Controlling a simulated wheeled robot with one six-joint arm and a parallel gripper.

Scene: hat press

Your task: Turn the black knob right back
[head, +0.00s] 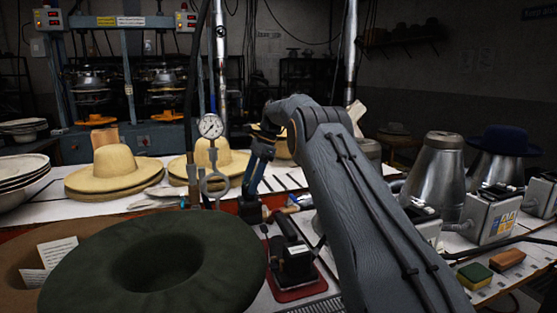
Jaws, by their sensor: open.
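My grey arm rises from the bottom right, bends at the picture's middle, and its dark end reaches down just left of the bend. I cannot pick out the black knob for certain. Grey control boxes (492,222) with dark fittings on top stand at the right, away from my gripper.
A dark green hat (155,265) fills the front left. Straw hats (112,170) and a pressure gauge (210,127) stand behind it. A black device (296,263) sits on a red base in front. Metal hat forms (436,165) and a sponge (474,275) are at the right.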

